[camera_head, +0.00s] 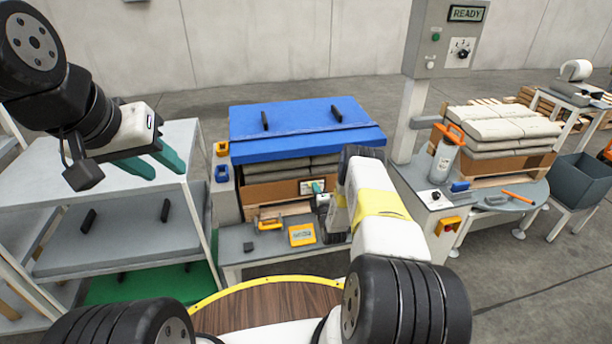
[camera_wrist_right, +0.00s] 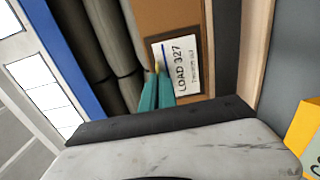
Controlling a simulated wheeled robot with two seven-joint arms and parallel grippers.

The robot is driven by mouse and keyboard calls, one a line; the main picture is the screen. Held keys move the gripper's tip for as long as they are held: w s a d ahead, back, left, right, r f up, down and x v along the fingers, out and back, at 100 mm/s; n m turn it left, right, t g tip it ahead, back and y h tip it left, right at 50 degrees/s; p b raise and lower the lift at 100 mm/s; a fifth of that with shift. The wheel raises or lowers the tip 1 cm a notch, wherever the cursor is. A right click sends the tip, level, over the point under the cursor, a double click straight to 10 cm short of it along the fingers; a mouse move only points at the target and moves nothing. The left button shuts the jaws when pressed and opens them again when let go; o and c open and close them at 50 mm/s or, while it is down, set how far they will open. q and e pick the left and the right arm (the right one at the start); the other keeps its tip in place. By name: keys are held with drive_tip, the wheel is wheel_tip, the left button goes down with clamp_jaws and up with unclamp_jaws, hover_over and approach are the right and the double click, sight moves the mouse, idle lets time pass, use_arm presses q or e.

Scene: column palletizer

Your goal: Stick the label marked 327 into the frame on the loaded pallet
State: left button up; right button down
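The label marked 327 (camera_wrist_right: 183,66) is a white card with a dark blue line, reading LOAD 327 in the right wrist view. My right gripper (camera_head: 319,187) is at the label. Its teal fingers (camera_wrist_right: 158,72) close together at the label's edge, with a small yellowish bit between the tips, and cover part of the card. My left gripper (camera_head: 167,171) is open and empty, above the grey shelf at left.
A blue cover (camera_head: 300,127) with black handles tops the pallet's sacks. The small grey table (camera_head: 265,244) in front holds a yellow card (camera_head: 302,235) and a yellow-handled tool. A control post (camera_head: 412,110) stands right of the pallet, with an orange-handled canister (camera_head: 445,158) nearby.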

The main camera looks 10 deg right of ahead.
drive_tip(key=shift+w, duration=0.3)
idle(0.7)
drive_tip(key=c, duration=1.6)
unclamp_jaws()
